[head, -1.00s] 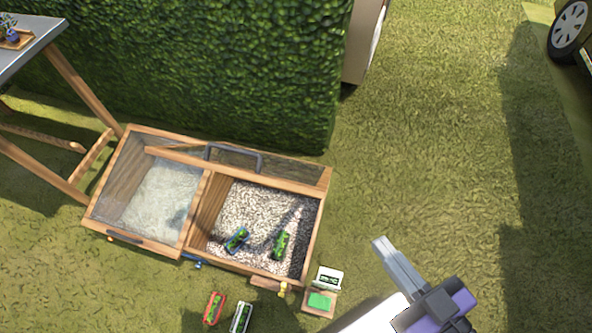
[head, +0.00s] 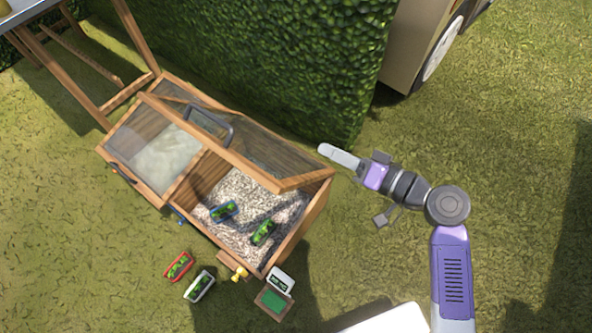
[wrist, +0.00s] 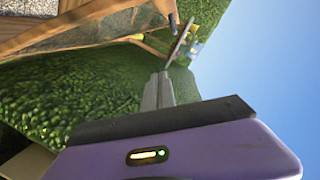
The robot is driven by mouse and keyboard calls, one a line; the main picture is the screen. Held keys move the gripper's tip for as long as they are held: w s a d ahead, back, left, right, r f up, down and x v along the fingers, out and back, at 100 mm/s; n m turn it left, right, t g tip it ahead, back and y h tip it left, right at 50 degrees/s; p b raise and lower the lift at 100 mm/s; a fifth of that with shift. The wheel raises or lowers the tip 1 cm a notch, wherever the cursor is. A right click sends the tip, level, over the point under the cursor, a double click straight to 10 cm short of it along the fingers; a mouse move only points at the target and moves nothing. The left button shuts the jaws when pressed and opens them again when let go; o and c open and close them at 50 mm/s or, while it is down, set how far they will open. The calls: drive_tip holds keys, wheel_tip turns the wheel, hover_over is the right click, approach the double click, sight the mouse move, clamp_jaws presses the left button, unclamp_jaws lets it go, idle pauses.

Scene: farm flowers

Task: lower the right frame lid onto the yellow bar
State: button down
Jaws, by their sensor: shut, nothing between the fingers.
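The right frame lid (head: 270,158), a clear pane in a wooden border with a dark handle (head: 208,122), stands raised and tilted at the back of the wooden frame, above the open right compartment. A small yellow piece (head: 240,273), probably the yellow bar, is at the front right edge of the frame, apart from the lid. My gripper (head: 324,150) is shut and empty, near the lid's right end at the back; I cannot tell whether it touches.
The left pane (head: 150,150) is down over the left compartment. Two green-filled trays lie on the gravel (head: 240,190). Red (head: 178,266) and white (head: 199,286) trays and a small display box (head: 274,298) are on the grass in front. A hedge (head: 260,60) stands behind.

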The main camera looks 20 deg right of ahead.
drive_tip(key=s+a+n+g+y, duration=0.2)
drive_tip(key=s+a+y, duration=0.1)
hover_over(274, 178)
drive_tip(key=w+d, duration=0.1)
drive_tip(key=d, duration=0.2)
drive_tip(key=f, duration=0.1)
drive_tip(key=shift+s+a+f, duration=0.2)
drive_tip(key=shift+a+f, duration=0.65)
drive_tip(key=shift+f, duration=0.15)
drive_tip(key=shift+s+a+f, duration=0.35)
drive_tip(key=shift+a+f, duration=0.15)
drive_tip(key=shift+a, duration=0.1)
